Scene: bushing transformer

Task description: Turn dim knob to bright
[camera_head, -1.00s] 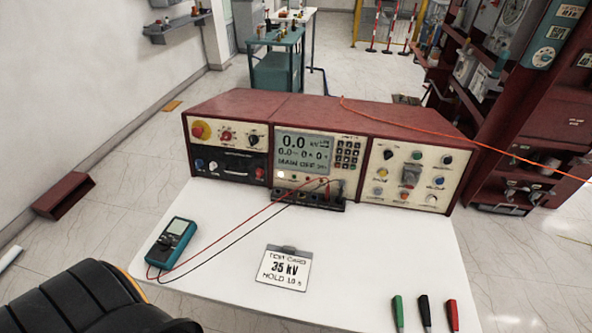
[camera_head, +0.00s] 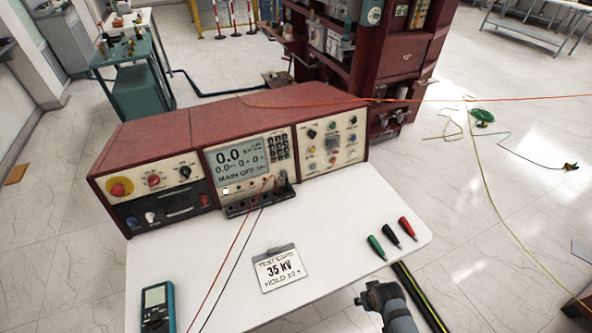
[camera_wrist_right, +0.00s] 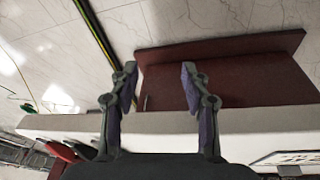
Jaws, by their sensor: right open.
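The red test console (camera_head: 240,150) stands at the back of the white table, with knobs on its panels. The left panel has a yellow-and-red button (camera_head: 119,187), a red knob (camera_head: 153,180) and a black knob (camera_head: 185,171). The lower dark panel has a blue knob (camera_head: 131,222) and a white knob (camera_head: 150,216). The right panel (camera_head: 331,142) holds several small coloured knobs. The labels are too small to read, so I cannot tell which is the dim knob. My right gripper (camera_head: 376,293) is at the table's front right, apart from the console; its open, empty fingers show in the wrist view (camera_wrist_right: 158,84).
A test card (camera_head: 279,268) and a teal multimeter (camera_head: 157,307) lie on the white table (camera_head: 335,215). Red and black leads cross it. Green, black and red probes (camera_head: 391,233) lie near the right edge. An orange cable (camera_head: 420,99) runs behind the console.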

